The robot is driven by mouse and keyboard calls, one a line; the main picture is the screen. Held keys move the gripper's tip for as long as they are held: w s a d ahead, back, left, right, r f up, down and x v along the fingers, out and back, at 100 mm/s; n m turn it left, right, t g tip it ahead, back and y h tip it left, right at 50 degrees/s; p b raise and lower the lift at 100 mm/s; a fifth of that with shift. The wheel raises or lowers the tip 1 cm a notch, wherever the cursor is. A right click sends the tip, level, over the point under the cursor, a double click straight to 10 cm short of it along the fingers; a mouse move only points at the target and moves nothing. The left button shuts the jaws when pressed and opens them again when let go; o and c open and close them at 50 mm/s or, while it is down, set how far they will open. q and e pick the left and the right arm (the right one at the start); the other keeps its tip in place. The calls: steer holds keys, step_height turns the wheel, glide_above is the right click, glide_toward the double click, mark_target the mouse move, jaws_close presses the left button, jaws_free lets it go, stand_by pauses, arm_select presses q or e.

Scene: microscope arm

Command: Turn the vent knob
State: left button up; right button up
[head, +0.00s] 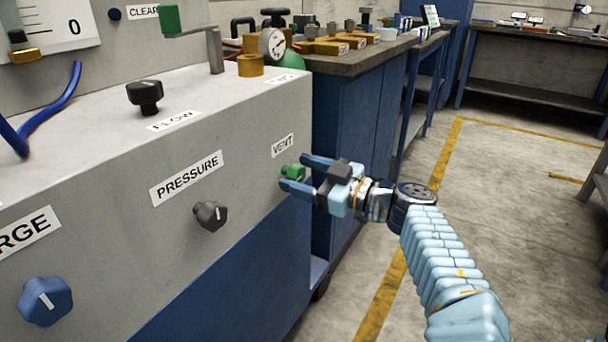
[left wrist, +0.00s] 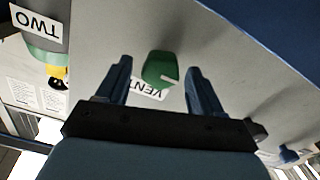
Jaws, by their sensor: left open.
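The vent knob (head: 292,172) is a small green knob on the front of the grey panel, just below the VENT label (head: 283,145). In the left wrist view the knob (left wrist: 161,67) shows a white pointer mark, with the label upside down and partly hidden behind it. My left gripper (head: 294,170) is open, with its blue fingers on either side of the knob. In the left wrist view the gripper (left wrist: 159,66) has the knob between its fingertips, with gaps visible on both sides. My right gripper is not in view.
The panel front also carries a dark pressure knob (head: 210,215) and a blue knob (head: 45,301). A blue workbench (head: 350,130) stands behind; the floor at right is open.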

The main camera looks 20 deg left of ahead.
arm_select(q)
steer(key=c, duration=1.1)
steer(key=shift+o, duration=0.2)
